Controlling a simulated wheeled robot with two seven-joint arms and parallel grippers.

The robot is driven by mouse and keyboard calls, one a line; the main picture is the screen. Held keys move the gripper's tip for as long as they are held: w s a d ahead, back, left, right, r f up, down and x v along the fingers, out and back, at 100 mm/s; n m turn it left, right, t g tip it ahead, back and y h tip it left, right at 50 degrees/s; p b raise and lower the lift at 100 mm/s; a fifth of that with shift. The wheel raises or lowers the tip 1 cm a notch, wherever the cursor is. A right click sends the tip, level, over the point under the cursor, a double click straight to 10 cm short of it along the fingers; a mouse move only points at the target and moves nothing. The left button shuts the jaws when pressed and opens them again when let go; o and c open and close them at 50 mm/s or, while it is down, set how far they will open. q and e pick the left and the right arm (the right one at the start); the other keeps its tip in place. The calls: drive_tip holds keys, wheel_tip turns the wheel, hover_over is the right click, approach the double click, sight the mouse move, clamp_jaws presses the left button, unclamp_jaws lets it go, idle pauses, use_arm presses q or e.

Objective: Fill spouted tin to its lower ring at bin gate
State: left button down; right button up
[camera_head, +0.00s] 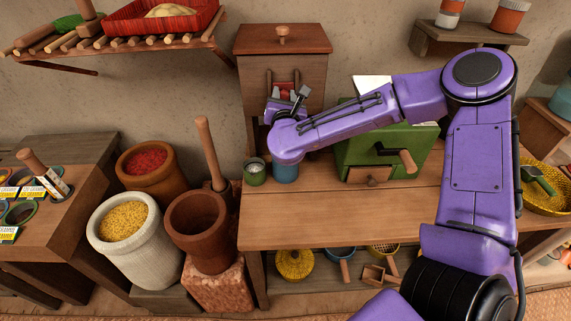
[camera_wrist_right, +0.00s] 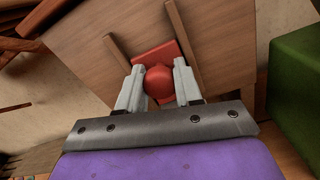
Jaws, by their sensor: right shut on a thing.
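The wooden bin (camera_head: 283,44) stands against the wall at the back of the bench. Its red gate (camera_head: 287,86) sits between two upright rails on the front. In the right wrist view the gate is a red plate (camera_wrist_right: 152,54) with a round red knob (camera_wrist_right: 159,85). My right gripper (camera_wrist_right: 160,78) is shut on that knob, one finger on each side. A green tin (camera_head: 255,175) with pale contents and a blue tin (camera_head: 286,174) stand on the bench below. My arm partly covers the blue tin. I cannot make out a spout or rings. My left gripper is not in view.
A green box with a crank (camera_head: 363,150) stands right of the bin, partly behind my right arm. A brown mortar (camera_head: 196,222) and a sack of yellow grain (camera_head: 124,222) stand left of the bench (camera_head: 330,222). The bench's front is clear.

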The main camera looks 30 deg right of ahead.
drive_tip(key=shift+r, duration=0.1)
idle(0.3)
drive_tip(key=shift+r+p, duration=0.75)
drive_tip(key=shift+r, duration=1)
idle(5.8)
